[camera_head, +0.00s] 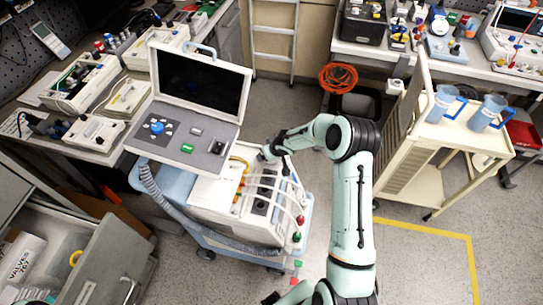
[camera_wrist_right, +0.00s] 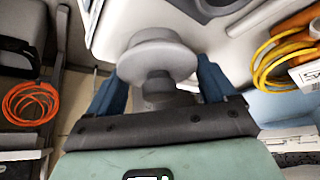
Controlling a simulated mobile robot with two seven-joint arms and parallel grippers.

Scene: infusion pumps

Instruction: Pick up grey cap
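The grey cap (camera_wrist_right: 158,58) is a round, flanged grey piece with a narrower neck, close in front of my right gripper in the wrist view. It stands at the edge of the white pump machine (camera_head: 235,205). My right gripper (camera_wrist_right: 160,85) has its two blue fingers apart, one on each side of the cap. Gaps show between fingers and cap, so I see no firm contact. In the head view my right gripper (camera_head: 268,152) is at the machine's upper edge, and the cap is hard to make out there. My left gripper is not clearly in view.
The screen unit (camera_head: 195,90) stands left of my right gripper. White tubes and a yellow cable (camera_wrist_right: 280,58) lie close by on the right in the wrist view. An orange cable coil (camera_head: 338,78) hangs behind. A cream cart (camera_head: 435,140) stands at the right.

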